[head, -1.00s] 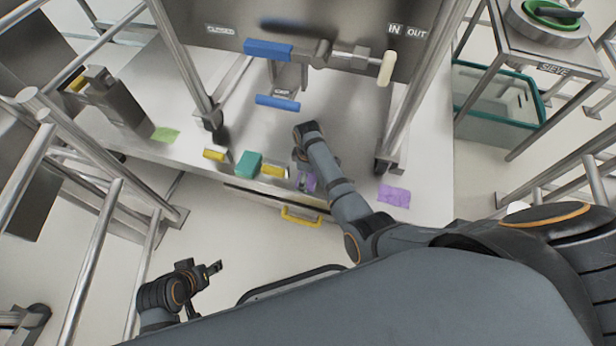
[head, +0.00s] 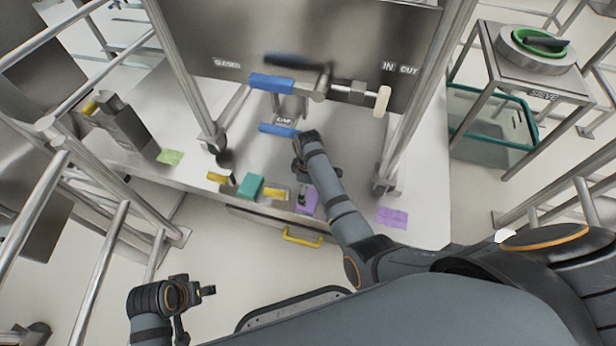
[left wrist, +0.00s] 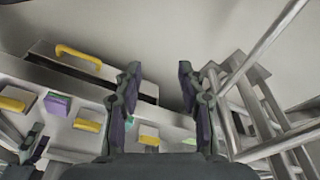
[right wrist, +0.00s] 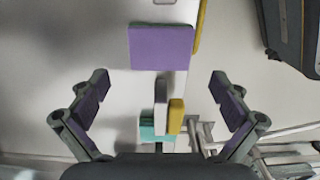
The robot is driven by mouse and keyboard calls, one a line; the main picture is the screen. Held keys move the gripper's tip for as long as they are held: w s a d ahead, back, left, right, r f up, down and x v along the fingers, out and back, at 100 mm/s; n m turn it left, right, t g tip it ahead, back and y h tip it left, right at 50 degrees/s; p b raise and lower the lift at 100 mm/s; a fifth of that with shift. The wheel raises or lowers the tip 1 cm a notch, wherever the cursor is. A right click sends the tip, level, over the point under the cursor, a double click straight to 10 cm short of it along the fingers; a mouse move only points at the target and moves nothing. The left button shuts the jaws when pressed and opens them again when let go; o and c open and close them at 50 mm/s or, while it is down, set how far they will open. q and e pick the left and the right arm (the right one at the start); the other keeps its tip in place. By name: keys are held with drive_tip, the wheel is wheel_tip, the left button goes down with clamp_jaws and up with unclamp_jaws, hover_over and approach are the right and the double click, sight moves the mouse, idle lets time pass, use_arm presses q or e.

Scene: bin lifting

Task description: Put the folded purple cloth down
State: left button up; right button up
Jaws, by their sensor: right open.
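The folded purple cloth (head: 308,199) lies at the front edge of the metal bench, partly hidden by my right gripper (head: 303,193) in the head view. In the right wrist view the cloth (right wrist: 162,47) is a flat purple rectangle beyond the spread fingertips of my right gripper (right wrist: 158,80), which is open and empty. The cloth also shows in the left wrist view (left wrist: 56,105). My left gripper (head: 208,290) is in front of the bench, away from the cloth. The left wrist view shows its fingers (left wrist: 160,75) apart with nothing between them.
A flat, unfolded purple cloth (head: 392,217) lies to the right and a green cloth (head: 170,157) to the left. A teal block (head: 250,186) and yellow-topped pieces (head: 276,194) stand along the front edge. A yellow drawer handle (head: 302,238) is below. Metal posts flank the bench.

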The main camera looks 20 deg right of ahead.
wheel_tip(320, 180, up, 5)
drive_tip(key=shift+p, duration=0.65)
